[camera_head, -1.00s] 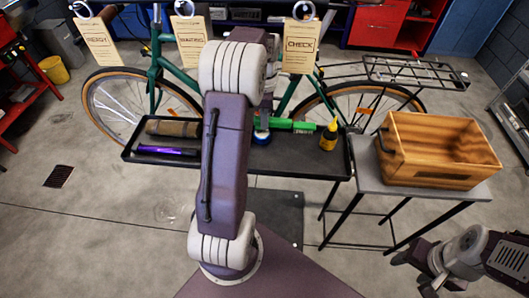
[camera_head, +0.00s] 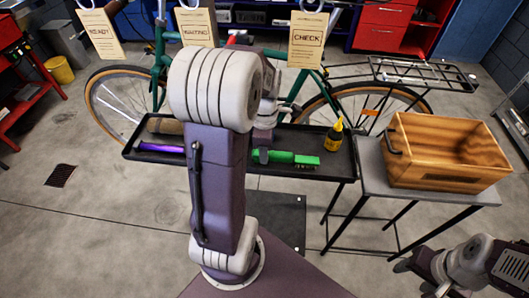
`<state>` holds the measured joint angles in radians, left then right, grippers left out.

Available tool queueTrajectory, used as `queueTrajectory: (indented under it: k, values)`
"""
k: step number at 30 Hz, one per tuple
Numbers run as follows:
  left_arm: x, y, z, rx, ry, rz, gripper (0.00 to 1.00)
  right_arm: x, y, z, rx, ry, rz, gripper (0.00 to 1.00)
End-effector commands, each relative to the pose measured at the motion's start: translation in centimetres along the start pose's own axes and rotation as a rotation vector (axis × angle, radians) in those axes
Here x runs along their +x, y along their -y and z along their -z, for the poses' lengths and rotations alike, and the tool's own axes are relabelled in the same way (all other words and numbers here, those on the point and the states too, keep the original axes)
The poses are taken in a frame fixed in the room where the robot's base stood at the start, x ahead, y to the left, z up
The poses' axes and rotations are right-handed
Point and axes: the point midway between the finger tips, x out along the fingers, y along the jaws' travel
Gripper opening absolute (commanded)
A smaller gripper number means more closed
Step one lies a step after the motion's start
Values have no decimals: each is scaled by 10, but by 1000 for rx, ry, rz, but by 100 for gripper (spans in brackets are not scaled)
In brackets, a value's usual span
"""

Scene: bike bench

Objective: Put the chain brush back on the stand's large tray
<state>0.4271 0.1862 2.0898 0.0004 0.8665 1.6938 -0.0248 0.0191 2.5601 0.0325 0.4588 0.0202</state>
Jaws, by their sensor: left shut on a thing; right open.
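The green chain brush (camera_head: 293,158) is held crosswise over the right half of the stand's black large tray (camera_head: 228,178). My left gripper (camera_head: 262,154) is shut on the brush near its left end, pointing down. The brush looks low at the tray floor; I cannot tell whether it touches. My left arm hides the middle of the tray. My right gripper (camera_head: 402,265) is open and empty at the lower right, away from the tray.
A yellow bottle (camera_head: 334,136) stands right of the brush. A purple tool (camera_head: 162,148) and a brown roll (camera_head: 165,126) lie at the tray's left. A wooden crate (camera_head: 445,180) sits on a side table (camera_head: 370,165). Tags, including the CHECK tag (camera_head: 308,40), hang behind.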

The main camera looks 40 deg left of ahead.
Motion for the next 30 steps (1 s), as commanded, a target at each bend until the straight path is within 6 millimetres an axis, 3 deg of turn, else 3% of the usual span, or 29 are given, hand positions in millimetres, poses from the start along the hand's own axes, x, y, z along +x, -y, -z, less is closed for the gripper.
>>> queueTrajectory:
  k: [10,11,12,13,23,26,30]
  values:
    - [4,0,0,0,0,0,0,2,0,0,0,0,0,55]
    - [4,0,0,0,0,0,28,1,0,0,0,0,0,55]
    - [3,0,0,0,0,-1,40,1,0,0,0,0,0,55]
    - [3,0,0,0,0,-1,45,1,0,0,0,0,0,55]
    - [-1,-1,0,0,0,-2,45,-1,0,0,0,0,0,55]
    - [-17,-2,0,0,1,-6,45,-7,0,1,0,0,0,55]
    - [-56,-2,0,0,1,-8,45,-17,0,2,0,0,0,55]
